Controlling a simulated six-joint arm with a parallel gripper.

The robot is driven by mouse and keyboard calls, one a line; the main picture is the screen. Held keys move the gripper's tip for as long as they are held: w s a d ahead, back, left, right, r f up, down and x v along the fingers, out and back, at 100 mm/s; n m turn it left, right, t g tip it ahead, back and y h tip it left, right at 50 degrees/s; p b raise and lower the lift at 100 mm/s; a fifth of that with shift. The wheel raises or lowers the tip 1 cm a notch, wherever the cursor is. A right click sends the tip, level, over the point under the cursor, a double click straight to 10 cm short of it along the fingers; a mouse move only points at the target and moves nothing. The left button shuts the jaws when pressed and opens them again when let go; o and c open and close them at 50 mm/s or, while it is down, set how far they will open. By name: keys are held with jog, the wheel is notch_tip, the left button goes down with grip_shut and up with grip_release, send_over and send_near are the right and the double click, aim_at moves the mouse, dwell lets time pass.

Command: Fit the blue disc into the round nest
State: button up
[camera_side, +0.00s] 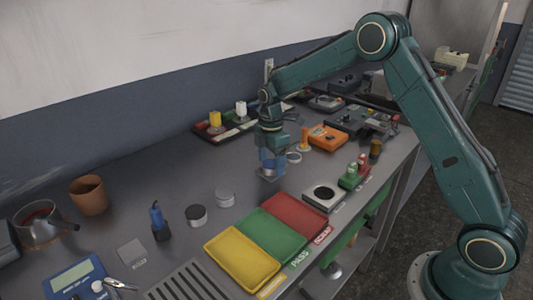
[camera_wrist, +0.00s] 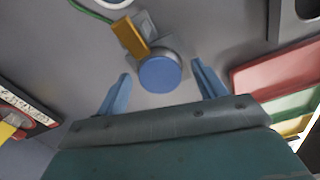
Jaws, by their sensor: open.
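The blue disc (camera_wrist: 160,74) shows in the wrist view on a grey round piece, with an orange-yellow bar beside it. My gripper (camera_wrist: 162,87) is open, its two blue fingers apart on either side of the disc's near edge.
Yellow (camera_side: 242,258), green (camera_side: 270,235) and red (camera_side: 297,214) trays lie in front of my gripper. A green device (camera_side: 353,176) stands beside the nest block. Round tins (camera_side: 196,215) stand left.

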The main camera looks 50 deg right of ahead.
notch_tip(320, 180, up, 14)
dwell(0.9)
dwell(0.6)
jog(key=s+a+r+m+t, duration=0.1)
jog(key=s+r+m, duration=0.35)
jog(key=s, duration=0.45)
jog(key=s+a+r+m+t, duration=0.2)
jog(key=s+r+m, duration=0.1)
jog(key=s+r, duration=0.4)
jog(key=s+f+m+t, duration=0.1)
jog(key=s+m, duration=0.3)
jog(key=s, duration=0.5)
jog(key=s+a+f+m+t, duration=0.1)
jog(key=s+f+m, duration=0.2)
jog(key=s, duration=0.6)
jog(key=shift+s+f+m+t, duration=0.15)
jog(key=shift+f+m+t, duration=0.2)
jog(key=shift+f, duration=0.45)
